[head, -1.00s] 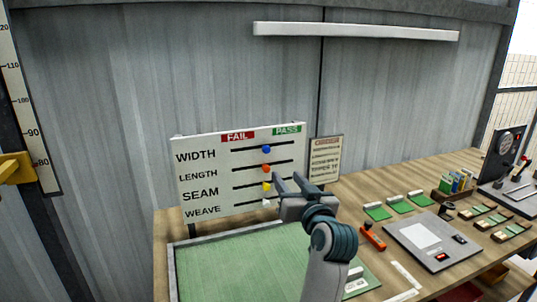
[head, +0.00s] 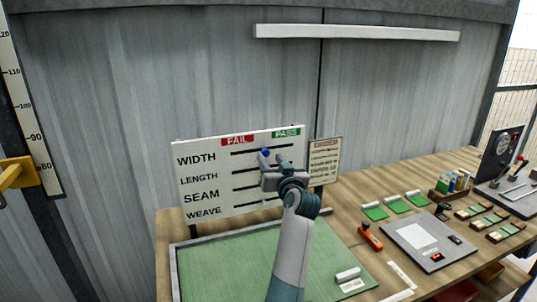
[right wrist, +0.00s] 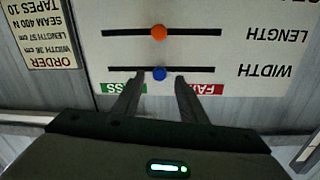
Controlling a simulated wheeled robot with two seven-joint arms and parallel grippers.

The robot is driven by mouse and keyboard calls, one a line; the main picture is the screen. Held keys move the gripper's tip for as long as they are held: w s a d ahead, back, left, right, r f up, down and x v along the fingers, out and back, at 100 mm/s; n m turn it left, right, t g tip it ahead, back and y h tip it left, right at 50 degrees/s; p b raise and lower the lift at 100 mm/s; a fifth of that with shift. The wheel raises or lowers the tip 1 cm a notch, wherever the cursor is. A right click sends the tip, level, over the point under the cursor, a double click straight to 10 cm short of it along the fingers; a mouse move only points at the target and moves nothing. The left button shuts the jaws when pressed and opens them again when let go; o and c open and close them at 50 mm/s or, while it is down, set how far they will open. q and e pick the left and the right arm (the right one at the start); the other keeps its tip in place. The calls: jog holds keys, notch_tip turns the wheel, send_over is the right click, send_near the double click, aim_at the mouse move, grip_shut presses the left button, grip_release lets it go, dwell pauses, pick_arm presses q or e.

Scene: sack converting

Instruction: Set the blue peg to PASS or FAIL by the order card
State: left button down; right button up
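The white board (head: 222,201) stands at the back of the bench, with a red FAIL label (head: 237,140) and a green PASS label (head: 286,133) on top. The blue peg (head: 265,150) is at the middle of the WIDTH slot; the right wrist view shows it upside down (right wrist: 159,74). My right gripper (head: 272,157) is open, its fingers (right wrist: 158,88) just short of the blue peg, one to each side. I cannot tell whether they touch it. The order card (head: 325,160) stands right of the board; its text is partly legible in the right wrist view (right wrist: 45,32). My left gripper is out of view.
The orange peg (right wrist: 158,32) is mid-slot on the LENGTH row. My right gripper and arm hide the lower pegs in the head view. A green mat (head: 225,265) lies before the board. An orange-handled tool (head: 370,237) and a grey panel (head: 430,245) lie to the right.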

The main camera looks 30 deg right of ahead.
jog(key=shift+x, duration=1.35)
grip_shut()
jog(key=d, duration=0.2)
jog(key=s+d, duration=0.1)
jog(key=d, duration=0.2)
jog(key=s+d, duration=0.1)
jog(key=d, duration=0.2)
jog(key=shift+d+r, duration=0.1)
jog(key=shift+d, duration=0.15)
jog(key=shift+s, duration=0.1)
jog(key=shift+c, duration=0.4)
grip_release()
jog(key=shift+d, duration=0.1)
jog(key=shift+o, duration=0.4)
jog(key=shift+d, duration=0.1)
